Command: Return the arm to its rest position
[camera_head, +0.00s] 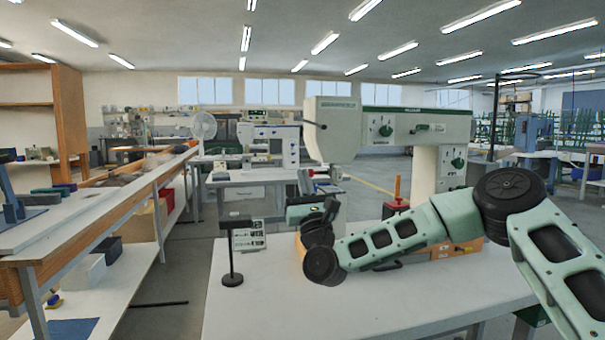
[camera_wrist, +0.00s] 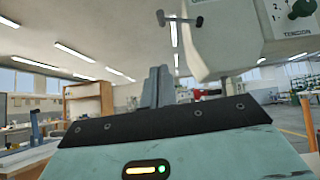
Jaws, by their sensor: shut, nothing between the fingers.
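My gripper (camera_head: 306,181) is raised over the left part of the white table, just left of the press. My pale green arm reaches in from the right, with its forearm low in front of the press. In the wrist view my gripper (camera_wrist: 157,76) shows two grey fingers close together and pointing up, with nothing between them. My forearm hides part of the press's orange base (camera_head: 440,252).
A red object (camera_head: 397,203) stands by the press column. A long workbench (camera_head: 85,225) is at the left. The table's front left is clear.

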